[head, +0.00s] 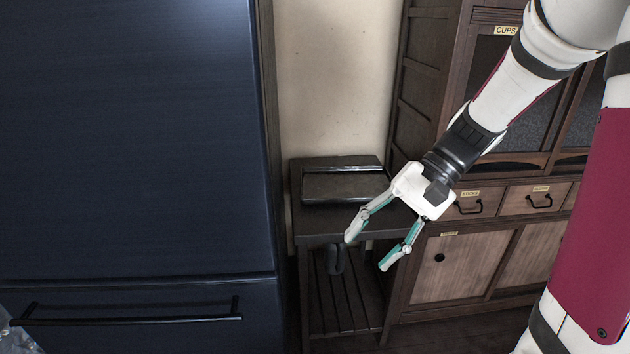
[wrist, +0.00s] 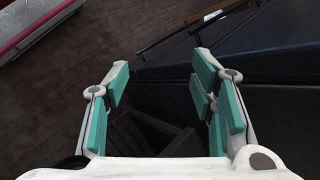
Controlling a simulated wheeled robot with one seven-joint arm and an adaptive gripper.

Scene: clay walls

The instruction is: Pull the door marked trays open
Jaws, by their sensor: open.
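A dark wooden cabinet with labelled compartments stands at the right of the head view. Its lower wooden door (head: 465,268) has a round black knob or finger hole (head: 439,257) and a small tag (head: 449,233) above it; the lettering is too small to read surely, so I cannot confirm it says trays. The door looks shut. My gripper (head: 368,252) is open and empty, pointing down and left, in front of the small side table and left of that door in the picture. The wrist view shows its spread fingers (wrist: 160,70) with nothing between them.
A large dark blue fridge-like unit (head: 130,140) with a long bar handle (head: 125,320) fills the left. A side table (head: 320,225) with a dark tray-like object (head: 345,186) stands between. Drawers (head: 480,207) and a door tagged CUPS (head: 505,31) lie above the lower door.

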